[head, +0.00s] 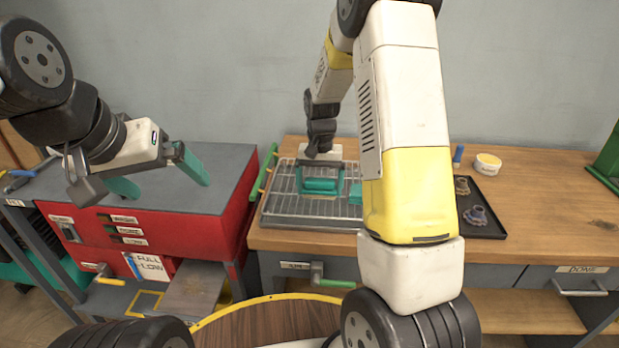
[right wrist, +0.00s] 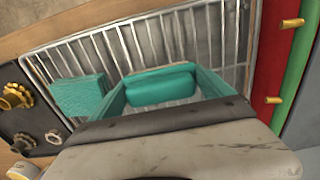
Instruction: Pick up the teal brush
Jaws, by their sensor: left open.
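The teal brush (head: 320,185) is on or just above the wire rack in the head view. In the right wrist view the brush (right wrist: 160,88) lies crosswise between my right gripper's teal fingers, with a thin tan edge behind it. My right gripper (head: 320,178) points down over the rack, its fingers wide apart, one at each end of the brush. Whether they press on it I cannot tell. My left gripper (head: 165,183) is open and empty above the red cabinet's grey top, far from the brush.
The wire rack (head: 280,205) sits in a metal tray on the wooden bench (head: 540,215). A teal block (right wrist: 80,95) lies on the rack beside the brush. A black tray (head: 487,228) with knobbed parts is to the right. The red cabinet (head: 190,235) stands left.

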